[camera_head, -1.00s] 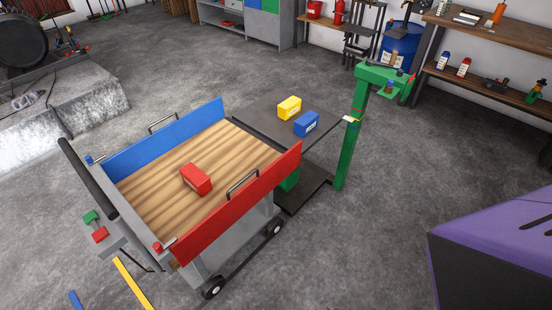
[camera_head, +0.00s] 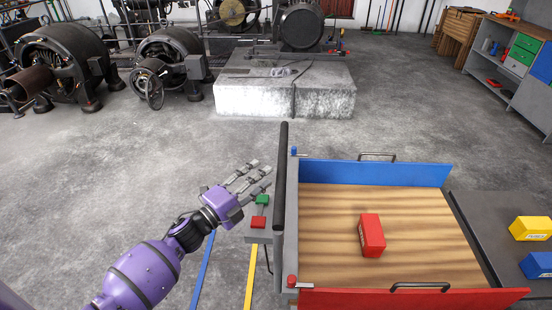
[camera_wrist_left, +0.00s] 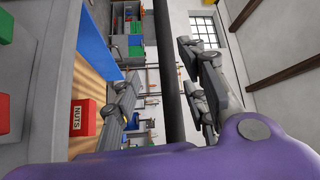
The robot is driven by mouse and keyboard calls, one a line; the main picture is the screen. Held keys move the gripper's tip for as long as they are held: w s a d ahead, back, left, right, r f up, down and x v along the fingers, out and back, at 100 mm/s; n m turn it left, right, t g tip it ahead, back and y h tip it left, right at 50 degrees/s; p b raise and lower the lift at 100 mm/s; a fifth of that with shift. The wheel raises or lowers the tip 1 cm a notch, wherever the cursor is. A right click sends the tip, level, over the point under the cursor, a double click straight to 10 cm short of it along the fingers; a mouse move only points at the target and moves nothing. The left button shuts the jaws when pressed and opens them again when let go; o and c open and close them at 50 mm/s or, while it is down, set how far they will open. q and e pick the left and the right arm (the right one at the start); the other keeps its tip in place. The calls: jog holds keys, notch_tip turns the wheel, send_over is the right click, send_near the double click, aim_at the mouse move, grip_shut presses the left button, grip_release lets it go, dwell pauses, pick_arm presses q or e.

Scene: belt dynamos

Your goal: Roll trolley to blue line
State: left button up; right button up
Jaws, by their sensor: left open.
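The trolley has a wooden deck (camera_head: 325,235), a blue board along its far side, a red board along its near side and a black handle bar (camera_head: 281,180) at its left end. A red box (camera_head: 371,236) rests on the deck; its label reads NUTS in the left wrist view (camera_wrist_left: 83,125). My left gripper (camera_head: 258,175) is open just left of the bar. In the left wrist view the bar (camera_wrist_left: 168,75) shows between its spread fingers; contact is not visible. A blue line (camera_head: 203,268) lies on the floor left of the trolley. My right gripper is out of view.
A yellow line (camera_head: 250,278) lies between the blue line and the trolley. Green and red pedals (camera_head: 260,211) sit below the handle. A grey table with a yellow box (camera_head: 531,228) and a blue box (camera_head: 537,265) adjoins the right end. Floor to the left is clear; a concrete block (camera_head: 285,92) stands behind.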

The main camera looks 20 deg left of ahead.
aim_at(282, 164)
pick_arm(q)
jog(key=shift+m+h, duration=0.6)
jog(key=w+d, duration=0.1)
jog(key=w+d+r, duration=0.1)
jog(key=w, duration=0.1)
jog(key=w+d+r+p, duration=0.1)
jog(key=w+d, duration=0.1)
jog(key=shift+d, duration=0.1)
jog(key=shift+w+d, duration=0.2)
jog(key=shift+w, duration=0.15)
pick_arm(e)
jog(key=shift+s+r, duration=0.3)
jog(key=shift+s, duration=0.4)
pick_arm(q)
grip_shut()
